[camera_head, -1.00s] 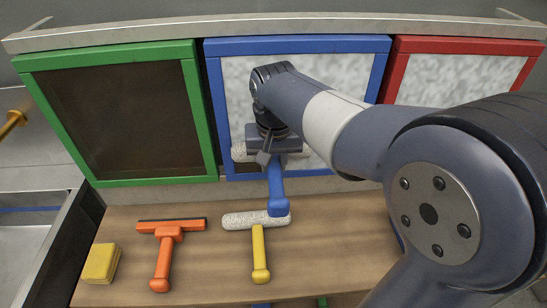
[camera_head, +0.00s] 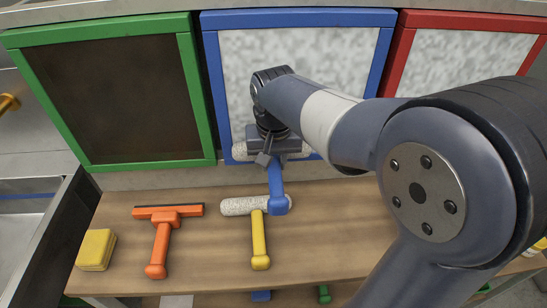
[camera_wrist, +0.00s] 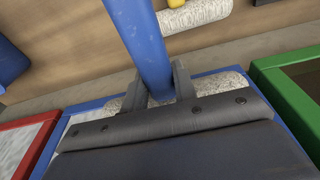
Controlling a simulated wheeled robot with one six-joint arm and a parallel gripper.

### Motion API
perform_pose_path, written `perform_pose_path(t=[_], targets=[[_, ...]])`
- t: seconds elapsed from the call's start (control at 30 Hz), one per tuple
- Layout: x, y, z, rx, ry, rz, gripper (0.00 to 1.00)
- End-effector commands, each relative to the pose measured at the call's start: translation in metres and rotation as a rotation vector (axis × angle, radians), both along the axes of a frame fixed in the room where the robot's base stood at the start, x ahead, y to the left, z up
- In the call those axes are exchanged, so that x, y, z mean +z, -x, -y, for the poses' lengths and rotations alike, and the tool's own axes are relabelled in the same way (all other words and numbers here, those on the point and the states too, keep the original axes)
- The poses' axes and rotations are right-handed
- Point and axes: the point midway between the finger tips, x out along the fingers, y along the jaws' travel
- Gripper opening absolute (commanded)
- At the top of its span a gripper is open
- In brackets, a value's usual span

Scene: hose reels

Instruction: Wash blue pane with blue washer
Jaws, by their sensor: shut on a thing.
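My gripper (camera_head: 270,158) is shut on the handle of the blue washer (camera_head: 277,185), which also shows in the wrist view (camera_wrist: 148,45). The washer's pale speckled roller (camera_head: 240,151) lies across the bottom of the blue-framed pane, partly hidden by my gripper. The blue pane (camera_head: 340,70) has a mottled whitish surface over all of its visible area. My arm covers part of its middle and lower right. In the wrist view my gripper (camera_wrist: 160,78) has a finger on each side of the blue handle, with roller ends (camera_wrist: 232,83) showing beyond.
The green-framed pane (camera_head: 115,90) at left is dark brown. The red-framed pane (camera_head: 460,62) at right is mottled whitish. On the wooden bench lie a yellow sponge (camera_head: 96,250), an orange squeegee (camera_head: 163,240) and a yellow-handled roller washer (camera_head: 259,240). A sink stands at far left.

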Motion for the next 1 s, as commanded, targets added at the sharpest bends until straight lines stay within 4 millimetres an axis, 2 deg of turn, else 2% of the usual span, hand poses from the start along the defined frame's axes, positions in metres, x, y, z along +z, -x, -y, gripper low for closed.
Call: perform_pose_path(t=[0.03,0.17,0.53,1.0], targets=[[-0.008,-0.001,0.0,0.0,0.0,0.002,0.0],[-0.017,-0.002,0.0,0.0,0.0,0.003,0.0],[-0.017,-0.001,0.0,0.0,-0.001,0.006,0.0],[-0.018,0.045,0.0,0.002,-0.001,0.004,0.0]])
